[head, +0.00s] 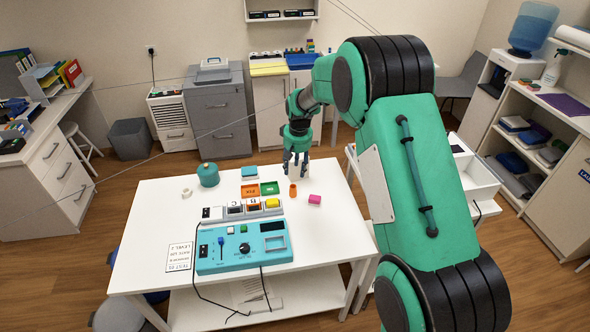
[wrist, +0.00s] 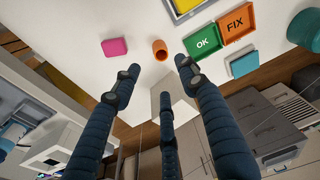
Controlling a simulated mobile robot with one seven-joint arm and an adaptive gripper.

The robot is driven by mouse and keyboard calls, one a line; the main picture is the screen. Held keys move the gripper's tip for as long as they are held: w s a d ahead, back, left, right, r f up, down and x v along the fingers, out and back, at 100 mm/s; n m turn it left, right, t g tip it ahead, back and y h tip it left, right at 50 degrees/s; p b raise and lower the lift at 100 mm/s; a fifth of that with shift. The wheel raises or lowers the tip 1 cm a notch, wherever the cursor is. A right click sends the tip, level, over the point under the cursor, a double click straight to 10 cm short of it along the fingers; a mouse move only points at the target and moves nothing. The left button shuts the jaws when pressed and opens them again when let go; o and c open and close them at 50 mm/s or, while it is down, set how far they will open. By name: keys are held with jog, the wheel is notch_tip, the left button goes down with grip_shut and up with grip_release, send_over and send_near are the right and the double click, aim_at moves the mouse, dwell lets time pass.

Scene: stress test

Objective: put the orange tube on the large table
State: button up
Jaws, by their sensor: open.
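The orange tube (head: 293,190) stands upright on the large white table (head: 150,215), near its far right part, with a pink block (head: 315,199) to its right. In the wrist view the tube (wrist: 160,50) shows its open end, beyond my fingertips and apart from them. My gripper (head: 296,170) is above the table's far edge, just behind the tube. Its three dark fingers (wrist: 157,76) are spread, with nothing between them. The pink block (wrist: 115,47) also shows in the wrist view.
Orange FIX (head: 250,190) and green OK (head: 269,188) trays lie left of the tube. A teal control box (head: 215,262), a row of bins and a teal canister (head: 208,175) occupy the left and middle. The table's right front is clear. My arm hides part of the right side.

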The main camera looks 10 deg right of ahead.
dwell(0.7)
jog(key=s+d+r+m+t, duration=0.1)
jog(key=s+d+r+t, duration=0.15)
jog(key=s+r, duration=2.2)
jog(key=s+d+r+t, duration=0.1)
jog(key=s+r, duration=0.1)
jog(key=s, duration=1.1)
jog(key=s+d+r+m, duration=0.1)
jog(key=s+r, duration=0.1)
jog(key=s, duration=1.2)
jog(key=shift+d+r+t, duration=0.2)
jog(key=shift+t, duration=0.15)
